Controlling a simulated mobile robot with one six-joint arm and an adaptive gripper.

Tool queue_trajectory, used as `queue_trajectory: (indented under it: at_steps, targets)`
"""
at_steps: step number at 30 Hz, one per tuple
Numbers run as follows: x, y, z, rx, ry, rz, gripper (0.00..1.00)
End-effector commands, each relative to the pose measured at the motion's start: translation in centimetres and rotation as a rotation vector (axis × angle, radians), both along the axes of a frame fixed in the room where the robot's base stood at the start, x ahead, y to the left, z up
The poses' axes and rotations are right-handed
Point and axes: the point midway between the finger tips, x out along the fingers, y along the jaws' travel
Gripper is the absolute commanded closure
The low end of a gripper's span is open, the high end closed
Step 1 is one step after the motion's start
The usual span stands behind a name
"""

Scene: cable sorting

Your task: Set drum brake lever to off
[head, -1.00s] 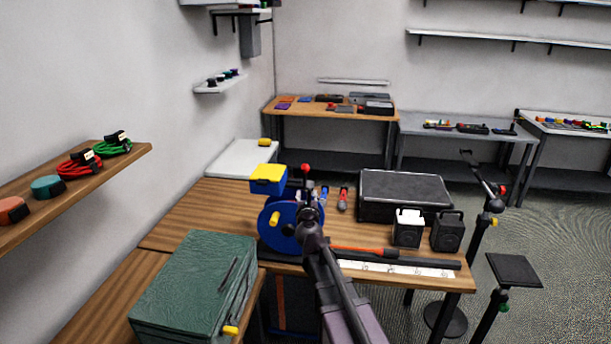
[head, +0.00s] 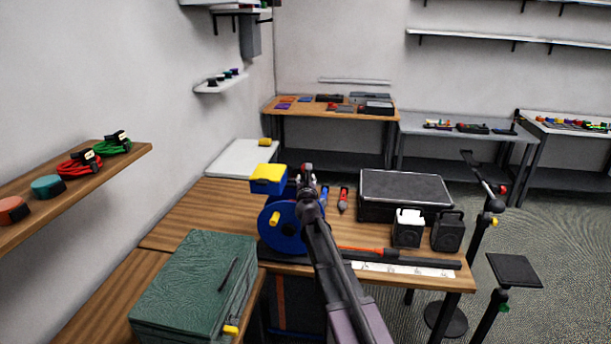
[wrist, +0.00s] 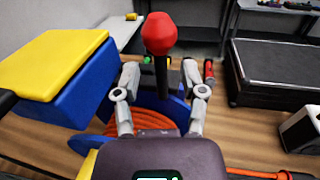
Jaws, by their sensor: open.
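The blue cable drum (head: 277,235) stands on the wooden bench with its yellow handle on the near face. In the wrist view, orange cable (wrist: 150,139) is wound on it. The brake lever, a dark stem with a red knob (wrist: 160,34), rises upright at the drum. My gripper (wrist: 160,72) is open, its two grey fingers on either side of the lever's stem below the knob. I cannot tell whether either finger touches the stem. In the head view my arm and gripper (head: 306,184) hide most of the lever.
A blue box with a yellow lid (head: 268,176) stands close to the left of my gripper. A black case (head: 405,192) and two small speaker-like boxes (head: 408,228) stand to the right. A green case (head: 190,285) is at the front left. An orange-and-black tool (head: 410,257) lies along the front edge.

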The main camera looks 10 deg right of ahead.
Motion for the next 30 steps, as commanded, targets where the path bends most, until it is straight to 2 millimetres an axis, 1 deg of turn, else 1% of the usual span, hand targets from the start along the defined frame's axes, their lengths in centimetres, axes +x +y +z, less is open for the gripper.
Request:
queue_trajectory:
  at_steps: [1,3,9,21,22,23,24,27,30]
  targets:
    - [1.0,-0.1,0.0,0.0,0.0,0.0,0.46]
    - [1.8,-0.3,0.0,0.0,0.0,-0.001,0.46]
    - [3.1,-0.5,0.0,0.0,0.0,-0.001,0.46]
    - [3.4,-0.5,0.0,0.0,0.0,-0.001,0.46]
    - [3.4,-0.5,0.0,0.0,0.0,-0.001,0.52]
    - [3.4,-0.5,0.0,0.0,0.0,-0.001,0.61]
    - [3.4,-0.5,0.0,0.0,0.0,-0.001,0.73]
    - [3.4,-0.5,0.0,0.0,0.0,0.0,1.0]
    - [3.4,-0.5,0.0,0.0,0.0,0.0,1.0]
